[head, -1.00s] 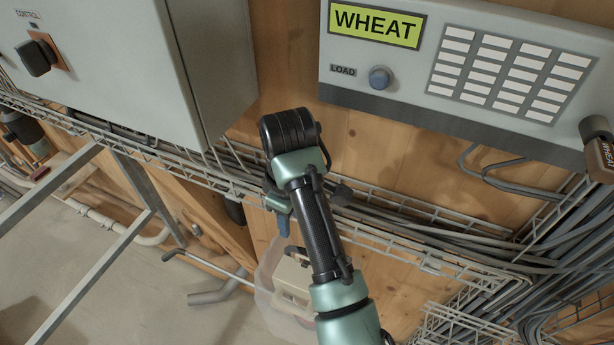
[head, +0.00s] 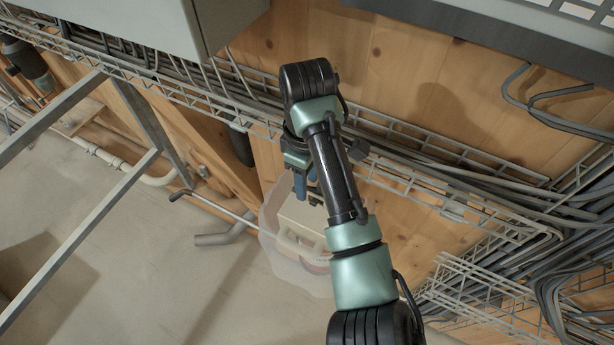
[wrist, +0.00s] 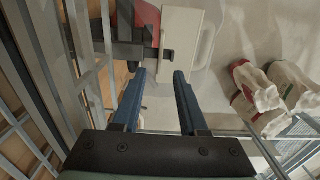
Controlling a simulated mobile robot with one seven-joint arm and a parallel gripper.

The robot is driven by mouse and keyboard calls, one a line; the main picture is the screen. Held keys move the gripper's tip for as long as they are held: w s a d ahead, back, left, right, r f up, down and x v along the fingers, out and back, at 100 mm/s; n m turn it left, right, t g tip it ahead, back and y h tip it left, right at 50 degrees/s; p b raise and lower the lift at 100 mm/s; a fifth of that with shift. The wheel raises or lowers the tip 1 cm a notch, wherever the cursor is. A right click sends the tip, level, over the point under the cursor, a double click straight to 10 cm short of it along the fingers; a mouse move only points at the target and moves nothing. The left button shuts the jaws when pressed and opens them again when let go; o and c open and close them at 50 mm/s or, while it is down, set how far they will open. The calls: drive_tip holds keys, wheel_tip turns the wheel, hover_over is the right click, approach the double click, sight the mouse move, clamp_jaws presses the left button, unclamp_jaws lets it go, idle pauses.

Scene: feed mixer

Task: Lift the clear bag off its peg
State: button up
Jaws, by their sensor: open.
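The clear bag (head: 270,232) hangs below the cable tray in the head view, with a pale box-like shape and a little red showing through or behind it. My gripper (head: 306,188) is above the bag's upper part, its blue fingers pointing down, open. In the wrist view my gripper (wrist: 160,75) has its two blue fingers apart with nothing clearly between them. A pale flat panel (wrist: 182,38) and a dark bracket lie just beyond the fingertips. I cannot tell the peg apart from these dark parts, and my arm hides some of the bag's right side.
A wire cable tray (head: 420,175) with grey cables runs along the wooden wall close to my arm. A metal frame (head: 60,115) stands at left. Red-and-white sacks (wrist: 260,95) lie on the floor at right in the wrist view. The floor at left is mostly open.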

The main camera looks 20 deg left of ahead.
sight(316, 230)
wheel_tip(316, 230, down, 4)
drive_tip(key=b, duration=0.3)
drive_tip(key=shift+w+f, duration=0.1)
drive_tip(key=shift+f, duration=0.15)
drive_tip(key=shift+r, duration=0.1)
clamp_jaws()
idle(1.1)
